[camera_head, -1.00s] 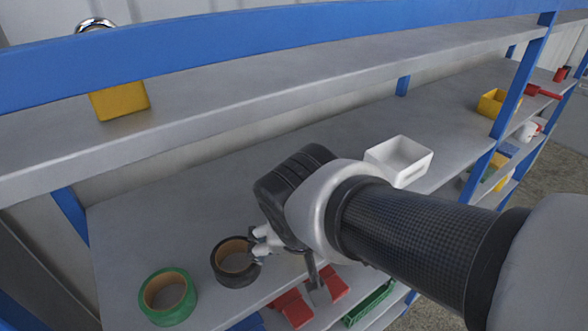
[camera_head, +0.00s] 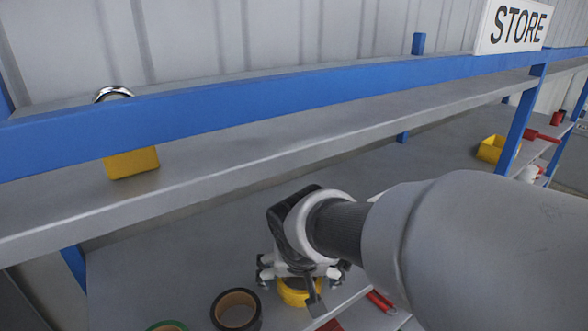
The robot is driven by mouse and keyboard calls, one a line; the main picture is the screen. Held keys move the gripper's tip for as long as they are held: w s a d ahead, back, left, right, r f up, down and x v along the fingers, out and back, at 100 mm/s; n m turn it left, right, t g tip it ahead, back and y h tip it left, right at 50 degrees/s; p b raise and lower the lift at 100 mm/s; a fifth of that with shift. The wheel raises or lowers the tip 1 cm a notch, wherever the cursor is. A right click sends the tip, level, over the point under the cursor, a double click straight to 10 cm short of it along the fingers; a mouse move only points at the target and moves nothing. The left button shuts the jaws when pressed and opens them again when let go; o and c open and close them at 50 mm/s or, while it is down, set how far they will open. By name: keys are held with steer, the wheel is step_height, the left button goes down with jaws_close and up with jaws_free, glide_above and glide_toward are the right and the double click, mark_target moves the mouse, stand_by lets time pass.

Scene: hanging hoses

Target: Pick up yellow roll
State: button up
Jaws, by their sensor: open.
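The yellow roll (camera_head: 297,294) lies on the lower grey shelf, partly hidden under my gripper. My gripper (camera_head: 302,280) points down over the roll, with its fingers spread to the left and right of it. The fingers look open; whether they touch the roll cannot be told from this view. My arm covers the area to the right of the roll.
A black roll (camera_head: 236,311) lies just left of the yellow one, and the edge of a green roll (camera_head: 167,327) shows farther left. The upper shelf (camera_head: 230,163) runs above and behind, bearing a yellow padlock (camera_head: 132,163). A yellow bin (camera_head: 491,149) stands far right.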

steer(key=shift+c, duration=0.4)
steer(key=c, duration=1.1)
steer(key=shift+r, duration=0.15)
